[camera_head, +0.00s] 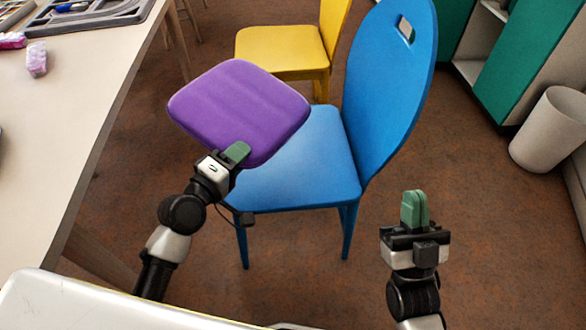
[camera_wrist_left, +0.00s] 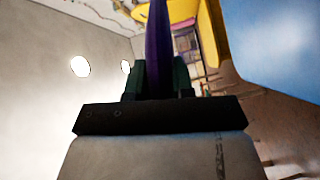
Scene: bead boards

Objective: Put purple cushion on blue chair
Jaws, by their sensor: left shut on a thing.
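The purple cushion (camera_head: 240,105) is held up by its near edge in my left gripper (camera_head: 236,153), which is shut on it. The cushion hangs over the left part of the blue chair's seat and hides some of it; I cannot tell whether it touches the seat. In the left wrist view the cushion (camera_wrist_left: 158,45) shows edge-on between the fingers. The blue chair (camera_head: 388,85) stands upright with its backrest to the right, and its seat is bare where it shows. My right gripper (camera_head: 414,208) is empty, its green fingers together, in front of the chair and to the right.
A pale table (camera_head: 60,140) runs along the left, with a grey tray (camera_head: 90,18) and pink things at its far end. A yellow chair (camera_head: 280,50) stands behind the cushion. A white bin (camera_head: 550,130) and green cabinets (camera_head: 525,55) are at the right. The floor around my right gripper is clear.

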